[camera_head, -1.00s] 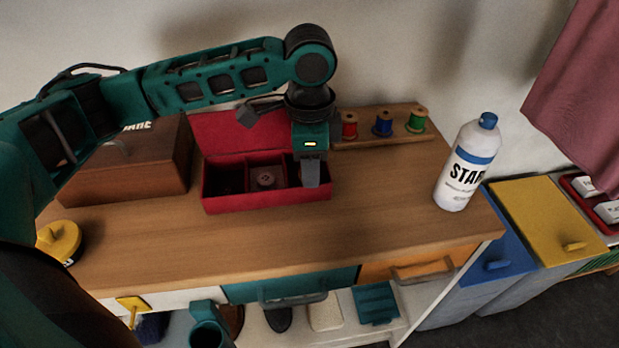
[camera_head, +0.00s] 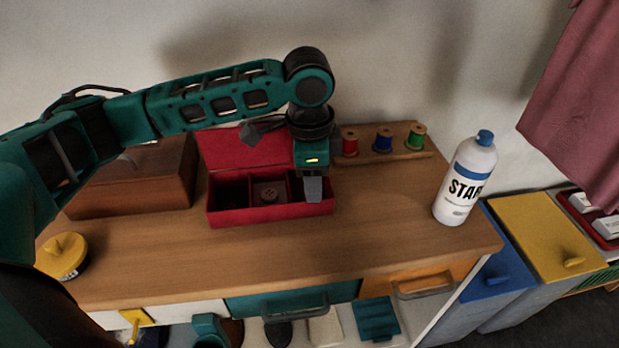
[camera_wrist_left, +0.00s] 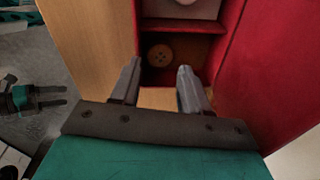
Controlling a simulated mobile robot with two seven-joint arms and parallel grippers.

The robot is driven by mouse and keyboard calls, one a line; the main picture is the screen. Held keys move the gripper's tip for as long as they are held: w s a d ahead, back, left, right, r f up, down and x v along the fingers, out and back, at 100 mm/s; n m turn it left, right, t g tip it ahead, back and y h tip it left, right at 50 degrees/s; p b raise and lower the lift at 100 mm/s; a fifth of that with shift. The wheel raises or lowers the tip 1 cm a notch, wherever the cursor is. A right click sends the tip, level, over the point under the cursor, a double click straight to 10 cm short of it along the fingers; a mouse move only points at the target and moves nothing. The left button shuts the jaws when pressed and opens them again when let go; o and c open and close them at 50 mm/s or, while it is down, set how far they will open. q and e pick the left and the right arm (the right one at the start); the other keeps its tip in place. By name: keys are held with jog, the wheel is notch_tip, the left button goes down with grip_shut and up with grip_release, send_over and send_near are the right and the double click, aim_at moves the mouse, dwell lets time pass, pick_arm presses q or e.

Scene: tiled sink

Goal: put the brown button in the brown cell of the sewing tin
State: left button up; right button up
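The red sewing tin (camera_head: 225,217) stands open on the wooden worktop, its lid raised behind. Its left cell looks dark and empty. A brownish button (camera_head: 269,194) lies in its middle cell. My left gripper (camera_head: 313,190) points down over the right cell and hides most of it. In the left wrist view a brown button with several holes (camera_wrist_left: 160,55) lies in the dark cell beyond my left fingertips (camera_wrist_left: 160,68). The fingers are apart with nothing between them. My right gripper (camera_wrist_left: 60,96) shows at the left of that view, fingers apart and empty, away from the tin.
A spool rack with red, blue and green spools (camera_head: 384,140) stands behind right of the tin. A brown wooden box (camera_head: 135,185) is at the left, a yellow round tin (camera_head: 62,256) front left. A starch bottle (camera_head: 465,180) stands right. The worktop's front middle is clear.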

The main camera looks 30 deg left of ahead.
pick_arm(q)
jog(key=o, duration=0.3)
jog(key=shift+g, duration=0.4)
jog(key=f, duration=0.1)
jog(key=s+f, duration=0.1)
jog(key=f, duration=0.3)
jog(key=shift+s+d, duration=0.2)
jog(key=shift+s, duration=0.05)
pick_arm(e)
jog(key=shift+f, duration=0.4)
pick_arm(q)
jog(key=shift+w+r+b, duration=0.15)
jog(key=shift+r+b, duration=0.25)
notch_tip(320, 180, up, 13)
jog(key=p, duration=0.2)
jog(key=shift+w+f+p, duration=0.15)
jog(key=shift+w+p, duration=0.2)
jog(key=shift+w, duration=0.1)
pick_arm(e)
jog(key=shift+w+r, duration=0.45)
jog(key=shift+r, duration=0.25)
pick_arm(q)
jog(key=shift+a, duration=0.1)
